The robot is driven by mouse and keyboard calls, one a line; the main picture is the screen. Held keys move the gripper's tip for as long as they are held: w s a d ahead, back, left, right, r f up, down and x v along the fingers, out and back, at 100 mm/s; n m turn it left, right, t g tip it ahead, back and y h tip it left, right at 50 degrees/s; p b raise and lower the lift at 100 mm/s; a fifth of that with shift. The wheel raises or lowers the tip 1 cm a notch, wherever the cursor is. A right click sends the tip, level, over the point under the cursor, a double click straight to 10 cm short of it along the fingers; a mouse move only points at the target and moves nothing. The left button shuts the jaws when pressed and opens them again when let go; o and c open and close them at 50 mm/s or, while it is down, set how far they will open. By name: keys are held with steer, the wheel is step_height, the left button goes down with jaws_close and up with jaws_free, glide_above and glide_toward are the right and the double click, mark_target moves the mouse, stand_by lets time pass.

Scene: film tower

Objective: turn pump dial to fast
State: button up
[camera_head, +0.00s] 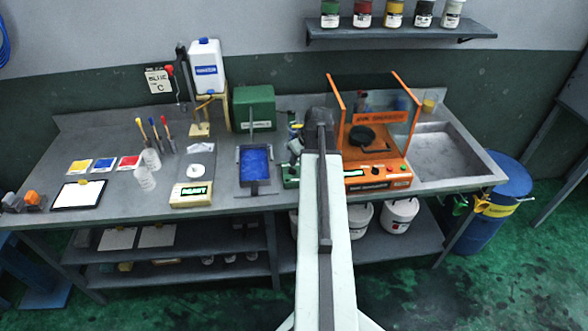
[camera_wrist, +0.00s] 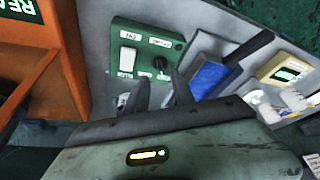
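The pump control box (camera_wrist: 148,50) is green and has a white rocker switch (camera_wrist: 127,62) and a small dark round dial (camera_wrist: 160,64). Small white labels sit above them, too blurred to read surely, and I cannot tell which setting the dial points at. In the head view only the left part of the green box (camera_head: 290,173) shows; my arm hides the rest. My gripper (camera_wrist: 162,84) has two dark fingers with a gap between them, empty, just short of the dial, which shows between the fingertips. I see no contact.
The blue-filled tray (camera_head: 255,166) stands left of the box, and the orange spin coater (camera_head: 376,182) with clear panels stands right. The scale (camera_head: 191,194) and beakers (camera_head: 145,178) are further left. A shelf of jars (camera_head: 400,31) hangs above.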

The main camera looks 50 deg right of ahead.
mark_target(294, 169)
steer(key=b+x, duration=0.4)
steer(key=x, duration=0.2)
steer(key=shift+f, duration=0.1)
jaws_close()
steer(key=shift+a+m, duration=0.1)
steer(key=shift+m, duration=0.3)
steer(key=m, duration=0.1)
steer(key=m+h, duration=0.1)
steer(key=m, duration=0.1)
steer(key=m+g+h, duration=0.1)
steer(key=m, duration=0.1)
steer(key=shift+w+a, duration=0.15)
steer(key=shift+a, duration=0.1)
steer(key=m+g, duration=0.1)
steer(key=m, duration=0.2)
steer(key=m+g+h, duration=0.1)
steer(key=m, duration=0.2)
steer(key=shift+w+a, duration=0.15)
steer(key=shift+w, duration=0.1)
steer(key=shift+h, duration=0.3)
